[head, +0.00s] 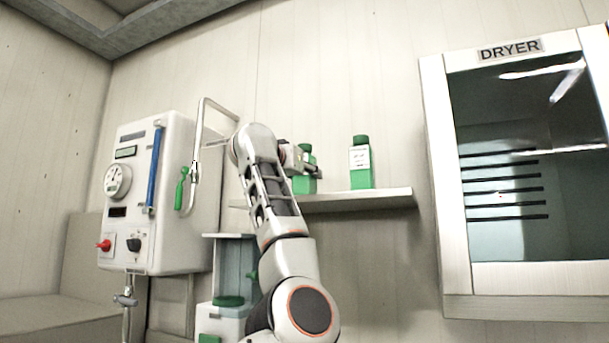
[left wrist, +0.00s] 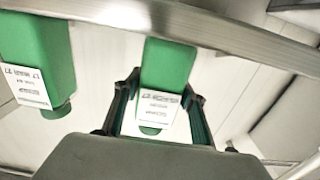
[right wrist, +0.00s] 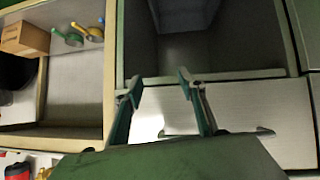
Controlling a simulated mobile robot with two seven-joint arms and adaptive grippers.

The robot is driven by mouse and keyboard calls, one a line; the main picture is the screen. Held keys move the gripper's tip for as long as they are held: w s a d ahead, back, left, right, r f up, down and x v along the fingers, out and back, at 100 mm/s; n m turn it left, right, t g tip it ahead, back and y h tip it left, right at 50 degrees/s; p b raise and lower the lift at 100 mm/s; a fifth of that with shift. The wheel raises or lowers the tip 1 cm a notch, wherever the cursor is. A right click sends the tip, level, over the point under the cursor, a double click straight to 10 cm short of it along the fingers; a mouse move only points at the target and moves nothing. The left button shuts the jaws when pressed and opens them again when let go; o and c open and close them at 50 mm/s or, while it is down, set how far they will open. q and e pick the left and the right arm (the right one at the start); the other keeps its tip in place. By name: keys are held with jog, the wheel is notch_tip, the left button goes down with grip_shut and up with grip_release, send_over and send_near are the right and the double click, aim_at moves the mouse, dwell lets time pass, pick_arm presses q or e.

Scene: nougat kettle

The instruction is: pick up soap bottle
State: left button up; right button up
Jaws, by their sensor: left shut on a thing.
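A green soap bottle (head: 305,185) with a white label is at the left part of the wall shelf (head: 340,200). My left gripper (head: 299,160) is shut on it, and the gripper hides part of it. In the left wrist view the same bottle (left wrist: 168,65) is between the two fingers (left wrist: 160,95). Whether its base touches the shelf I cannot tell. A second, similar soap bottle (head: 361,165) stands upright to the right; it also shows in the left wrist view (left wrist: 38,50). My right gripper (right wrist: 157,85) is open and empty in the right wrist view.
A dryer cabinet (head: 450,180) hangs on the wall right of the shelf. A white wall unit (head: 135,215) with a gauge and a bent pipe (head: 203,120) is at left. Below my right gripper are an open compartment (right wrist: 188,50) and a tray (right wrist: 75,100) with a cardboard box (right wrist: 25,40).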

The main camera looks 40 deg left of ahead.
pick_arm(q)
jog(key=shift+r, duration=0.15)
jog(key=shift+r, duration=4.85)
